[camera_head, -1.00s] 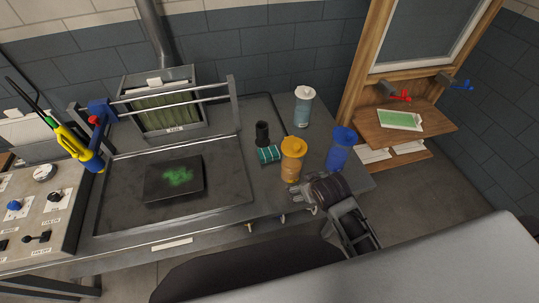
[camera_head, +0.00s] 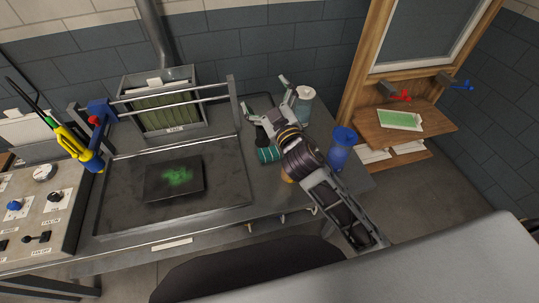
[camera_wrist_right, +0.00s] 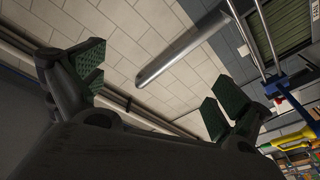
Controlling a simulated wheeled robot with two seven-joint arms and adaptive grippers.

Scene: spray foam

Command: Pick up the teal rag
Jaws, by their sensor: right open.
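The teal rag (camera_head: 267,156) is a small folded, striped cloth lying on the grey bench, right of the dark tray; my right gripper partly covers its right side. My right gripper (camera_head: 266,96) is open and empty, reaching past the rag with its fingers spread toward the back of the bench. In the right wrist view my open fingers (camera_wrist_right: 152,92) have green pads with nothing between them, and the rag is not in that view. My left gripper is not in view.
A white-capped bottle (camera_head: 305,106) and a blue bottle (camera_head: 341,150) stand near my right arm. An orange bottle (camera_head: 287,177) is mostly hidden behind it. A dark block with green foam (camera_head: 174,178) lies in the tray (camera_head: 222,200) at left.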

